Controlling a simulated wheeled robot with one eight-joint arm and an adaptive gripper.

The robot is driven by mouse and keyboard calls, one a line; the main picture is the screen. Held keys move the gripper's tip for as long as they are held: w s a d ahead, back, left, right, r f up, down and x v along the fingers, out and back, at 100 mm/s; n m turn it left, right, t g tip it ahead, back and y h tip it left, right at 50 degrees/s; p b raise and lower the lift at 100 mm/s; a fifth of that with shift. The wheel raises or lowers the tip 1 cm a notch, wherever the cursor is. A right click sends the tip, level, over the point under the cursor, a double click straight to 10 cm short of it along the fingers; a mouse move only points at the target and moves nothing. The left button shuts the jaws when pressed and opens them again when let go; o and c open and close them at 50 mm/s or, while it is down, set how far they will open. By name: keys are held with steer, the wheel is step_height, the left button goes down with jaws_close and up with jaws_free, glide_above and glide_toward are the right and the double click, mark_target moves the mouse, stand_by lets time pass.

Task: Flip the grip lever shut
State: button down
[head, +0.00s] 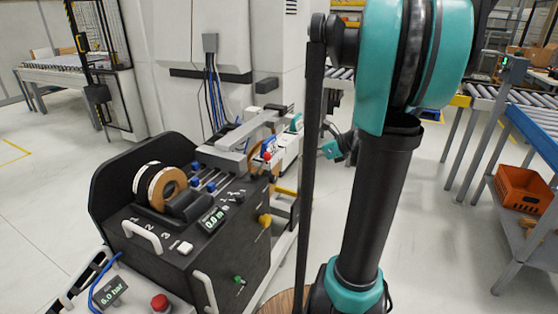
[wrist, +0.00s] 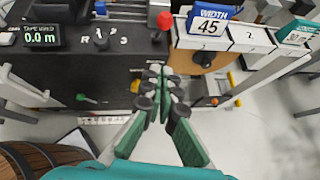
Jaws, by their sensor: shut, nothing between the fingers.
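The black edge banding machine (head: 185,240) stands left of my arm in the head view. It has a yellow-orange lever knob (head: 264,220), a green knob (head: 238,280) and small blue-capped levers (head: 196,183). I cannot tell which is the grip lever. In the wrist view the orange knob (wrist: 135,86) is just left of my gripper (wrist: 162,77), the green knob (wrist: 82,98) is farther left, and a red knob (wrist: 165,20) is above. My gripper is shut and empty, fingertips together over the machine's front edge. Contact with any lever cannot be made out.
A tape reel (head: 160,185) and a 0.0 m display (head: 212,219) sit on the machine. A wooden barrel-like thing (wrist: 40,157) is at lower left.

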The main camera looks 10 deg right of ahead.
steer(key=w+a+r+x, duration=0.1)
steer(key=r+x, duration=0.1)
steer(key=x, duration=1.1)
steer(key=shift+r, duration=0.2)
steer(key=shift+w+r, duration=0.1)
